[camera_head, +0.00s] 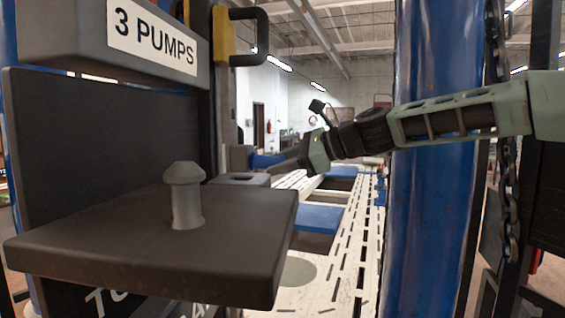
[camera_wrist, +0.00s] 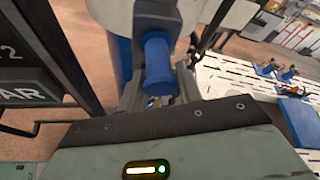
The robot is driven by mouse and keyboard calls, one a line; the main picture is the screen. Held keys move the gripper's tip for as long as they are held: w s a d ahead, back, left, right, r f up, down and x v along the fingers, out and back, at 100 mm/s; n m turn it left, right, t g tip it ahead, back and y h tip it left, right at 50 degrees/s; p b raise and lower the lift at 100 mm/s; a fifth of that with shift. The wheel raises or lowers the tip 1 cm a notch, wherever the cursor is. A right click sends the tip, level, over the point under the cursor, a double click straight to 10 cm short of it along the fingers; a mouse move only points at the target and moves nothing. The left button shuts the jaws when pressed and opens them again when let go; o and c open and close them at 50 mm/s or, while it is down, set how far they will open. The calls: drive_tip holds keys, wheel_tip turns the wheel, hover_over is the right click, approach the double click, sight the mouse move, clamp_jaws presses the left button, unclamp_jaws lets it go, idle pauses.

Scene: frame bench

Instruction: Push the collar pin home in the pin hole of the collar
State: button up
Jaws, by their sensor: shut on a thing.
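My gripper (camera_head: 278,165) reaches in from the right in the head view and is shut on a blue pin (camera_head: 264,160). In the wrist view the pin (camera_wrist: 157,68) is a short blue cylinder between the two fingers of my gripper (camera_wrist: 158,88), its broad end facing me. In the head view the pin's left end meets a grey block (camera_head: 237,156), which looks like the collar. In the wrist view a dark grey part (camera_wrist: 157,14) lies just beyond the pin. The hole is hidden, and I cannot tell how deep the pin sits.
A dark shelf (camera_head: 110,235) with a grey knobbed post (camera_head: 186,200) stands at the left front, below a "3 PUMPS" sign (camera_head: 150,33). A thick blue column (camera_head: 430,160) and a hanging chain (camera_head: 508,170) stand right. A white slotted bench (camera_head: 345,255) runs behind.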

drive_tip(key=o, duration=1.2)
drive_tip(key=shift+a, duration=0.15)
